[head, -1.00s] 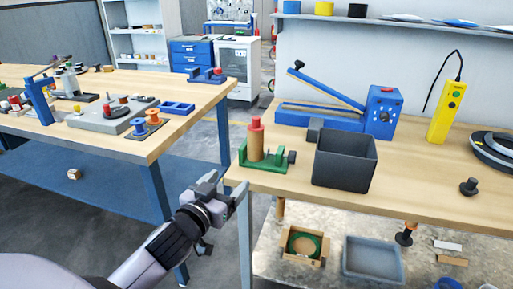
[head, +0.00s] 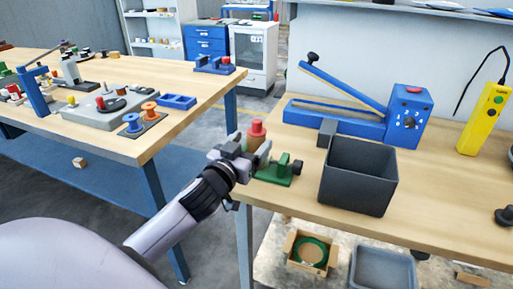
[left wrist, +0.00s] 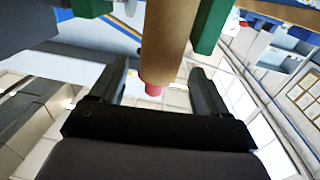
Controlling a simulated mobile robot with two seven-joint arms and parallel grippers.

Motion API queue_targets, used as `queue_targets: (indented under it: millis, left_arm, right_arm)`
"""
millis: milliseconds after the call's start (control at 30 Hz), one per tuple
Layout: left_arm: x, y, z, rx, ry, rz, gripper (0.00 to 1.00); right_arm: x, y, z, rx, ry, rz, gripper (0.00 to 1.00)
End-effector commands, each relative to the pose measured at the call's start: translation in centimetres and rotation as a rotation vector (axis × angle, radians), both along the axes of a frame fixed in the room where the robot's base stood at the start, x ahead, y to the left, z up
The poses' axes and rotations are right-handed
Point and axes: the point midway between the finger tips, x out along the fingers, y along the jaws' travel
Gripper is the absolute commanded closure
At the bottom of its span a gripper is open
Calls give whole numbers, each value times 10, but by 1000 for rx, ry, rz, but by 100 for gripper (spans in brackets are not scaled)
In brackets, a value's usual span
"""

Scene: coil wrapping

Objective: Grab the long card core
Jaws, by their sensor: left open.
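The long card core (head: 263,147) is a brown tube with a red top piece (head: 257,128), standing upright in a green stand (head: 281,172) near the left end of the right bench. My left gripper (head: 246,158) is at the core and hides part of it and of the stand in the head view. In the left wrist view, the core (left wrist: 168,40) shows between my two open fingers (left wrist: 158,88), its red end (left wrist: 153,90) toward the palm. I cannot tell whether either finger touches it. My right gripper is not in view.
A dark grey open bin (head: 358,180) stands just right of the green stand. A blue lever device (head: 365,115) lies behind it, and a yellow handheld device (head: 484,118) is farther right. The left bench (head: 140,148) holds spools and fixtures. A floor gap separates the benches.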

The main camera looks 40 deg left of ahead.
Motion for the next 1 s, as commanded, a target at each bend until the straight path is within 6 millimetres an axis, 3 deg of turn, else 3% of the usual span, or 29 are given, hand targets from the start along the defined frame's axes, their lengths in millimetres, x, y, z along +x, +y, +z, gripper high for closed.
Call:
queue_targets:
  millis: [233,567,767,1000]
  left_arm:
    - [30,4,1,3,-1,1,24]
    - [35,4,0,1,0,0,24]
    - [35,4,-1,2,0,0,79]
    - [35,4,0,2,0,0,80]
  right_arm:
    - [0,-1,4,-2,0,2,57]
    - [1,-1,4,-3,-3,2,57]
    - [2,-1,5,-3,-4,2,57]
    - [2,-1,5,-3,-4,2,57]
